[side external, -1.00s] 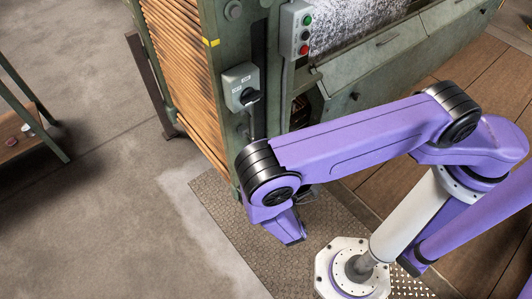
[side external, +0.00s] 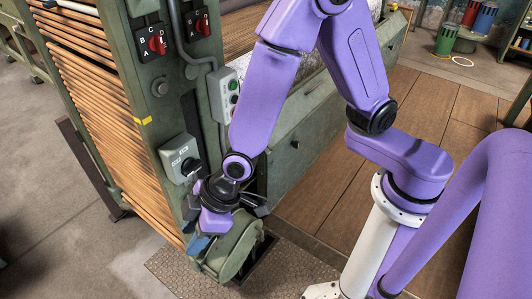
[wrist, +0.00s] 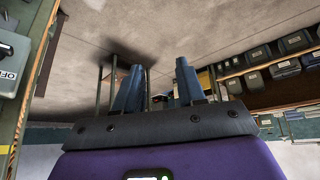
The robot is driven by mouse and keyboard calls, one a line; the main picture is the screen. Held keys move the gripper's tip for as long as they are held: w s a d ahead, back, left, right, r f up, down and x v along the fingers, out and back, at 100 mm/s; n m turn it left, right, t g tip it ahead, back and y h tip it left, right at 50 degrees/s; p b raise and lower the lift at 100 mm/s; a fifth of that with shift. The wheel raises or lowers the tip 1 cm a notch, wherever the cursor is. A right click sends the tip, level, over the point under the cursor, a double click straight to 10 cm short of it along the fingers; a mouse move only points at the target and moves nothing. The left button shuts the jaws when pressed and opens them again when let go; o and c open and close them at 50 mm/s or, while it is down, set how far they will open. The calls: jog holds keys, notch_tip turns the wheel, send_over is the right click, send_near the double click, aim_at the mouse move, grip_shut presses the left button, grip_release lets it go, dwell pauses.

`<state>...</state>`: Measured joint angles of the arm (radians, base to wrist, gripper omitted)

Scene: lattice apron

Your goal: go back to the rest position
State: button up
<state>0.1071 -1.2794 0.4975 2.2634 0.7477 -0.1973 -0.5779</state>
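My gripper (side external: 199,243) hangs at the end of my purple arm, low in front of the green machine (side external: 190,100), just below the grey rotary switch box (side external: 180,158). In the side external view only a bit of blue finger shows, close to a green curved casing (side external: 235,250); I cannot tell whether they touch. In the wrist view my gripper (wrist: 158,66) has its two blue fingers well apart, with nothing held between them.
The push-button box (side external: 223,95) and two red selector knobs (side external: 157,45) are on the machine's front. A metal floor plate (side external: 180,275) lies below. Shelves with grey bins (wrist: 285,67) show in the wrist view. Open grey floor (side external: 40,210) lies to the left.

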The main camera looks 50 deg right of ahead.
jog(key=s+d+r+g+h, duration=0.1)
jog(key=s+d+r, duration=0.3)
jog(key=d, duration=0.5)
jog(key=s+d+r+n+g+h, duration=0.1)
jog(key=s+d+r, duration=0.3)
jog(key=d, duration=0.5)
jog(key=s+d+r+g+h, duration=0.1)
jog(key=s+d+r+h, duration=0.1)
jog(key=s+d, duration=0.4)
jog(key=d+r, duration=0.1)
jog(key=d, duration=0.3)
jog(key=shift+s+r+g, duration=0.15)
jog(key=shift+r+g, duration=0.15)
jog(key=shift+r, duration=0.1)
jog(key=shift+a, duration=0.1)
dwell(0.6)
